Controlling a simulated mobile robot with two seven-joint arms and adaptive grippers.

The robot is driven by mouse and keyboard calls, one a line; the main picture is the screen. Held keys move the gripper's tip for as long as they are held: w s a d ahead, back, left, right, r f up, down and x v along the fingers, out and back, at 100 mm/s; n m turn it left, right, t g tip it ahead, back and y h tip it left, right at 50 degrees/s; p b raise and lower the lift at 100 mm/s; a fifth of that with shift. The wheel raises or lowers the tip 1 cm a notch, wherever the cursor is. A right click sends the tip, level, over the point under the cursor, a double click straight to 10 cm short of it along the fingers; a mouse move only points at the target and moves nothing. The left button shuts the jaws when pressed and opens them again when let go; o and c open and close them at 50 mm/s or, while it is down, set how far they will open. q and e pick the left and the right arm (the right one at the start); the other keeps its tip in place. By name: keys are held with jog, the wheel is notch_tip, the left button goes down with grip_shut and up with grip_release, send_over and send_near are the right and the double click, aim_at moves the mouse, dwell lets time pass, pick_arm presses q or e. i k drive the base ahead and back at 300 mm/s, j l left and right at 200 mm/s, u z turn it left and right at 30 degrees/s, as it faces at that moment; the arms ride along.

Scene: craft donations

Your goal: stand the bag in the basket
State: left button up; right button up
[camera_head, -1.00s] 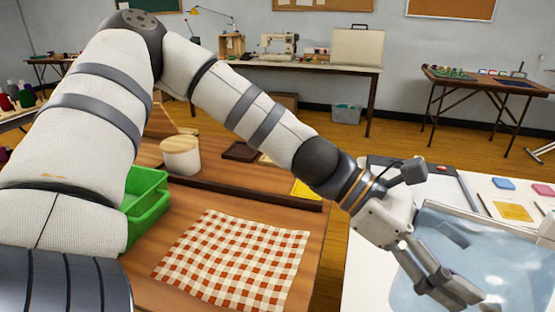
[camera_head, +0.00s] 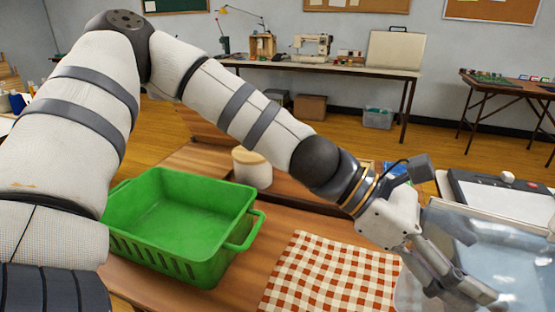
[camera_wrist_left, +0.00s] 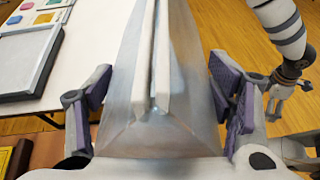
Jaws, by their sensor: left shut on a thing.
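A clear, pale blue bag (camera_head: 515,262) is at the right edge of the head view, partly cut off by the frame. My left gripper (camera_head: 468,288) is shut on it. In the left wrist view the see-through bag (camera_wrist_left: 130,95) spreads between the two finger pads of my left gripper (camera_wrist_left: 165,108), with two white strips along its middle. The green basket (camera_head: 245,212) stands on the wooden table at the left, open at the top and empty where I can see. The bag is apart from it, to its right. My right gripper (camera_wrist_left: 285,98) shows small in the left wrist view; its jaws are unclear.
A red-and-white checked cloth (camera_head: 335,278) lies flat on the wooden table between basket and bag. A round white container with a wooden lid (camera_head: 252,170) stands behind the basket. A paper trimmer (camera_head: 505,196) lies on the white table at the right. My left forearm passes above the wooden table.

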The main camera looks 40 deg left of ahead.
aim_at(182, 237)
jog(key=k+j, duration=0.15)
jog(key=j, duration=0.3)
jog(key=k+j+u, duration=0.15)
jog(key=j, duration=0.8)
jog(key=k+j+u, duration=0.15)
jog(key=j, duration=0.35)
